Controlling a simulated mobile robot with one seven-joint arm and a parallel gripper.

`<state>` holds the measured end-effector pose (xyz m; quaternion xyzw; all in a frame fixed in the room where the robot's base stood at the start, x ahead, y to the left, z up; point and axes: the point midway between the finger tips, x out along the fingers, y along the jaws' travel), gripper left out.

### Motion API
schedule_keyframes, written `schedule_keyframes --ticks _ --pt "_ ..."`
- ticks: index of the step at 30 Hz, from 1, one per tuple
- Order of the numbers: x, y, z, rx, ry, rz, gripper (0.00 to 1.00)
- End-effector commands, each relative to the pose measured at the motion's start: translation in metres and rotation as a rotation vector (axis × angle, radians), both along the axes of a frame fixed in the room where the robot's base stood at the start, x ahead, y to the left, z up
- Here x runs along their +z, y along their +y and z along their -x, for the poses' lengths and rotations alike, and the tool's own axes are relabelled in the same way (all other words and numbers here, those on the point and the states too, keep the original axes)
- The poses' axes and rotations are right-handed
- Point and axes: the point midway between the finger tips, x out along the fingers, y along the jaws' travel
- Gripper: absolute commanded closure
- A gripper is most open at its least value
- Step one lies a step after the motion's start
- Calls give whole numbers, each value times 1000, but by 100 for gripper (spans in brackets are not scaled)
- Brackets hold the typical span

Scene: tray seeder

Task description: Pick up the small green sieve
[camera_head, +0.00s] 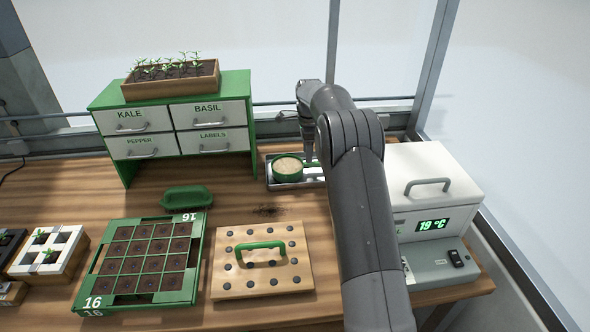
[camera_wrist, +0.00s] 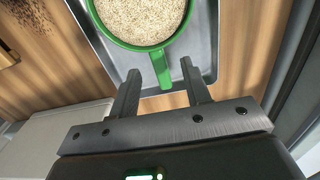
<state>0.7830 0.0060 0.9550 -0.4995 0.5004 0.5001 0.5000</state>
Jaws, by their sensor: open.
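The small green sieve (camera_head: 287,176) is a round green cup holding pale, grainy material. It sits in a shallow metal tray (camera_head: 272,186) at the back of the bench. In the wrist view the green sieve (camera_wrist: 178,41) is at the top, its short green handle pointing down between my fingertips. My gripper (camera_wrist: 160,72) is open, one finger on each side of the handle, with visible gaps on both sides. In the head view my gripper (camera_head: 309,160) is just right of the sieve's cup, and my arm hides part of the tray. I cannot tell the fingertips' exact height.
A white box with a temperature display (camera_head: 432,181) stands right of my arm. A green drawer cabinet (camera_head: 187,128) is left of the tray. A seedling tray (camera_head: 194,252) and a wooden board with a green handle (camera_head: 232,284) lie in front. Spilled dark soil (camera_head: 268,210) lies near the tray.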

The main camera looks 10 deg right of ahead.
Motion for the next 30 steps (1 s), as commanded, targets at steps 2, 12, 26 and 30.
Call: schedule_keyframes --ticks 2,12,26,30 --pt "-5 0 0 0 0 0 56" --pt "-49 1 3 1 1 0 56" --pt "-57 1 3 1 -1 0 65" --pt "-57 1 3 1 -1 0 77"
